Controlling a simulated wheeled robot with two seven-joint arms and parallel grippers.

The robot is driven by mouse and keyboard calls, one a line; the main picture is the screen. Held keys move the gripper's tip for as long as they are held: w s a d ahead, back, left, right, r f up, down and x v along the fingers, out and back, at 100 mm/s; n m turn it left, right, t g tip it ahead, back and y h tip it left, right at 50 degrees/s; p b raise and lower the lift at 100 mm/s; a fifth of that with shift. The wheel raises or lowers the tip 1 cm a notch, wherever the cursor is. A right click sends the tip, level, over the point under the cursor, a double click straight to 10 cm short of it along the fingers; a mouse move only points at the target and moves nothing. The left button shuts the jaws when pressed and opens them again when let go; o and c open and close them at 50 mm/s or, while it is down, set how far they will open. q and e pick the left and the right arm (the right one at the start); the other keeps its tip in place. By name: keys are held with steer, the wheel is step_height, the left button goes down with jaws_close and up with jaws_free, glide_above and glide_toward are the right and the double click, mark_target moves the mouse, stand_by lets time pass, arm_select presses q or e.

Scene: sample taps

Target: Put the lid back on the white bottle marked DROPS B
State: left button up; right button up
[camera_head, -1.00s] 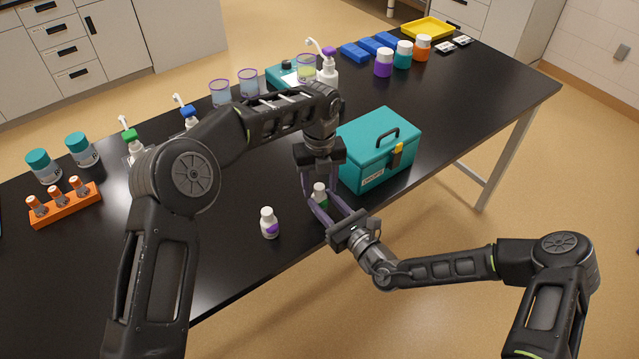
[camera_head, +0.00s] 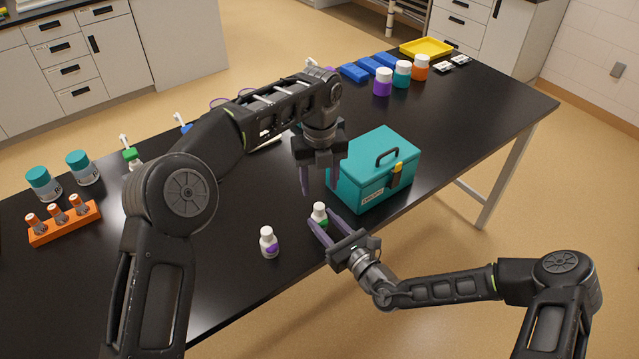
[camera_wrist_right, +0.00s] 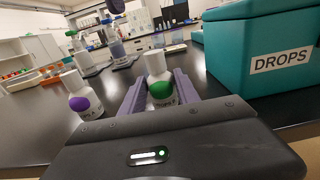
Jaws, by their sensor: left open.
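A small white bottle with a green label (camera_head: 319,214) stands upright near the table's front edge, a white lid on its top. It also shows in the right wrist view (camera_wrist_right: 160,82); its lettering is too small to read fully. My right gripper (camera_head: 323,219) has its purple fingers on both sides of this bottle, apparently touching it. My left gripper (camera_head: 319,190) is open and empty, pointing down just above the bottle. A second white bottle with a purple label (camera_head: 268,243) stands to the left, white-topped; it shows in the right wrist view too (camera_wrist_right: 77,94).
A teal box marked DROPS (camera_head: 375,180) stands close to the right of both grippers. An orange rack (camera_head: 65,224) and teal-lidded jars are at the left. Colored jars and a yellow tray (camera_head: 427,47) are at the far end. My left arm hides part of the back.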

steer(key=o, duration=0.5)
arm_select(q)
steer(key=shift+f+b, duration=0.75)
steer(key=shift+f, duration=0.05)
arm_select(e)
steer(key=v, duration=0.8)
